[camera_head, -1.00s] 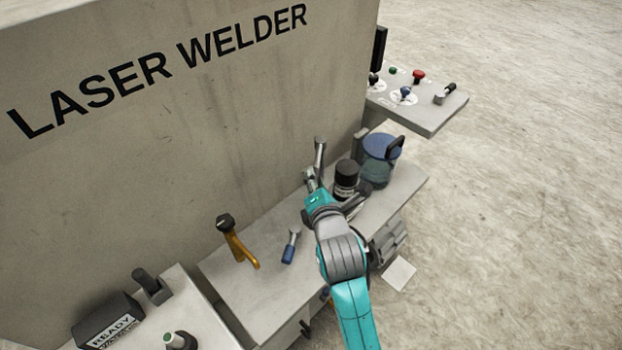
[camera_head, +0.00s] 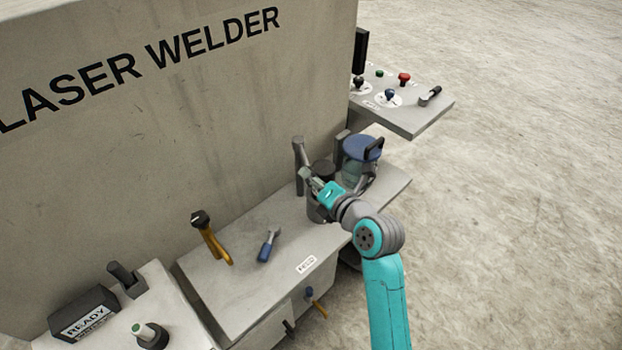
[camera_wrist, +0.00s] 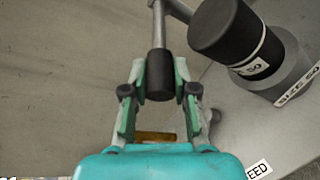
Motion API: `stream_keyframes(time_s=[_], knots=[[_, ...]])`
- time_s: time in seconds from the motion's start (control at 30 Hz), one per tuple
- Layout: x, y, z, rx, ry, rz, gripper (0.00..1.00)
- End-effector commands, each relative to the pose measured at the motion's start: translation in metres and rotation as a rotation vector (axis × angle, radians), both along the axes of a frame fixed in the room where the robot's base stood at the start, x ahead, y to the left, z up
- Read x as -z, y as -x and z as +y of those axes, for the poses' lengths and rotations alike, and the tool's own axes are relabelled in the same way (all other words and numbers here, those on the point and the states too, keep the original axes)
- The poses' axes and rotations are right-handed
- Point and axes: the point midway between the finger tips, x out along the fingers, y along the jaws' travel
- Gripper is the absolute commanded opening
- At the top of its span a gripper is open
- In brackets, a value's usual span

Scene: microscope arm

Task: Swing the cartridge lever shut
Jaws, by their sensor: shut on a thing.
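The cartridge lever has a metal shaft (camera_wrist: 158,28) and a dark grip (camera_wrist: 160,77) at its end, seen in the wrist view. My gripper (camera_wrist: 160,80) is shut on that grip, one finger on each side. In the head view my gripper (camera_head: 312,181) is beside a black-capped cylinder (camera_head: 322,168), and the held grip is hard to make out there. The wrist view shows this cylinder (camera_wrist: 230,35) to the right of the lever, with a size label and a grey base. I cannot tell how far the lever is from its shut position.
A blue-lidded pot (camera_head: 361,150) stands right behind the cylinder. An upright grey post (camera_head: 299,158) is close to my gripper. A blue-handled tool (camera_head: 267,247) and an orange-handled lever (camera_head: 213,243) are to the left. A control shelf (camera_head: 420,112) juts out behind. The front bench top is partly clear.

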Motion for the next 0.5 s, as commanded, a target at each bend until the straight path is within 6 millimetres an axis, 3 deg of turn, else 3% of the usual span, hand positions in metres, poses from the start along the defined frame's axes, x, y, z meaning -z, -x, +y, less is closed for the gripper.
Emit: stream_keyframes(time_s=[0.37, 0.4, 0.47, 0.5], knots=[[0.0007, -0.0005, -0.0002, -0.001, 0.001, 0.002, 0.00], [0.0007, -0.0005, -0.0002, -0.001, 0.001, 0.002, 0.37], [0.0007, -0.0005, -0.0002, -0.001, 0.001, 0.002, 0.52], [0.0007, -0.0004, -0.0001, -0.001, 0.001, 0.002, 0.53]])
